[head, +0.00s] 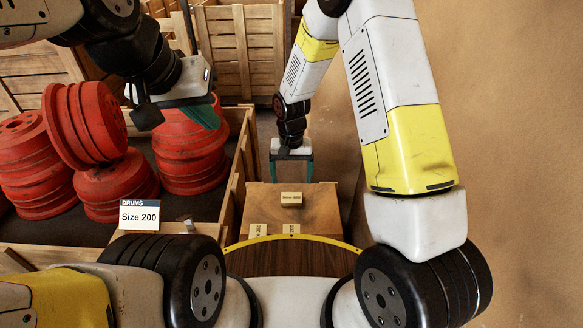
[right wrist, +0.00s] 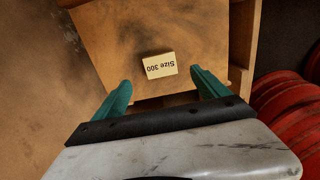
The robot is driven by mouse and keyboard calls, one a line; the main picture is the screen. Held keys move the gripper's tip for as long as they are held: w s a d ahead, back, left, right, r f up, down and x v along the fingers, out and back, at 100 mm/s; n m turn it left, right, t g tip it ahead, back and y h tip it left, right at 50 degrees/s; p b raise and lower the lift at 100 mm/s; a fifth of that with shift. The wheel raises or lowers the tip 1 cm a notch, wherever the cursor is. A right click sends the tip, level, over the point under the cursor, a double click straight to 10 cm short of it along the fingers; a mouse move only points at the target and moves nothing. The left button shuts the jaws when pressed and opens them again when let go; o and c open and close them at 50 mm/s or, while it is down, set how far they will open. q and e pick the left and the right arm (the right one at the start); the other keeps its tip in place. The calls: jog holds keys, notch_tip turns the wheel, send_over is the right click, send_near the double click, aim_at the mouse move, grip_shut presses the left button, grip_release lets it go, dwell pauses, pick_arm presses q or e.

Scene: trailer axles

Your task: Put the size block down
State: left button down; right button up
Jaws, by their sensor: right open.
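A small pale block marked "Size 300" (right wrist: 159,65) lies on a brown wooden top. The same block shows in the head view (head: 291,198). My right gripper (head: 292,168) is above and behind it in the head view, fingers pointing down. In the right wrist view its teal fingers (right wrist: 161,84) are spread, with nothing between them; the block is beyond the tips and apart from them. Two more pale blocks (head: 258,230) (head: 291,229) sit at the near edge of the wooden stand (head: 262,205). My left gripper (head: 180,108) hangs over the red drums; its jaw gap is unclear.
Several red drums (head: 190,150) fill a wooden bin on the left. A sign (head: 139,214) reading "DRUMS Size 200" stands at the bin's front. Wooden crates (head: 240,45) stand at the back. Brown floor (head: 530,150) is open at the right.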

jog(key=s+d+r+t+y, duration=0.15)
jog(key=d+r, duration=0.25)
jog(key=r, duration=0.7)
jog(key=s+d+r+t, duration=0.1)
jog(key=s+d+r, duration=0.2)
jog(key=r, duration=0.8)
jog(key=s+d+r+t, duration=0.2)
jog(key=s+r, duration=0.3)
jog(key=s, duration=0.3)
jog(key=s+d+r+t, duration=0.1)
jog(key=s+d+r, duration=0.4)
jog(key=s, duration=0.2)
jog(key=shift+s+r+n+t+y, duration=0.3)
jog(key=shift+s+r+t+y, duration=0.05)
jog(key=shift+r, duration=0.05)
